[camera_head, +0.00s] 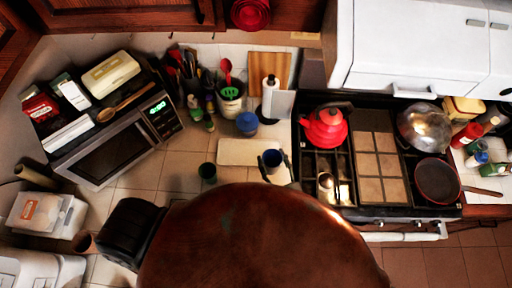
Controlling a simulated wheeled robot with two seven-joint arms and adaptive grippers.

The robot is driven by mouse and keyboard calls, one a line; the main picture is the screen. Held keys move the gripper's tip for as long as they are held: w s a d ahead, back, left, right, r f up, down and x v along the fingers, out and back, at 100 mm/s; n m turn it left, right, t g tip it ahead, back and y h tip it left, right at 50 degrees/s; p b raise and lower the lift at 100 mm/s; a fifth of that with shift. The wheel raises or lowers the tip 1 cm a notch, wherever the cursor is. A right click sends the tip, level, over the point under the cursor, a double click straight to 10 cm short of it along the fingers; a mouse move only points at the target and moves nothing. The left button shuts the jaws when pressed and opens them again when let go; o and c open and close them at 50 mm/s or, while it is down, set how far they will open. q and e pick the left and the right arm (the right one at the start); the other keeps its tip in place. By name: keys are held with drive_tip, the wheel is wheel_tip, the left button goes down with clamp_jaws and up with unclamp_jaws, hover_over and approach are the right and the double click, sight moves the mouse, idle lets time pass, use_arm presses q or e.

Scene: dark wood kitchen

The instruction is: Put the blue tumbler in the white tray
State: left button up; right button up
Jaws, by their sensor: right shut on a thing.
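The left part of the tray looks empty. My left gripper is not in view.
The stove with a red kettle (326,128) is to the right, the microwave (115,150) to the left. A large brown rounded shape covers the lower middle.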

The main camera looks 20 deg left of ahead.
drive_tip(key=w+a+f+b, duration=0.2)
drive_tip(key=w+f+b, duration=0.2)
drive_tip(key=b, duration=0.1)
drive_tip(key=w+a+f+b, duration=0.1)
drive_tip(key=w+f+b, duration=0.2)
drive_tip(key=f+b, duration=0.1)
drive_tip(key=w+a+f+b, duration=0.2)
drive_tip(key=w+f+b, duration=0.2)
drive_tip(key=b, duration=0.1)
drive_tip(key=shift+w+a+f+b, duration=0.3)
drive_tip(key=shift+w+f+b, duration=0.05)
drive_tip(key=shift+b, duration=0.05)
drive_tip(key=shift+f, duration=0.15)
drive_tip(key=o, duration=1.3)
drive_tip(key=shift+o, duration=0.2)
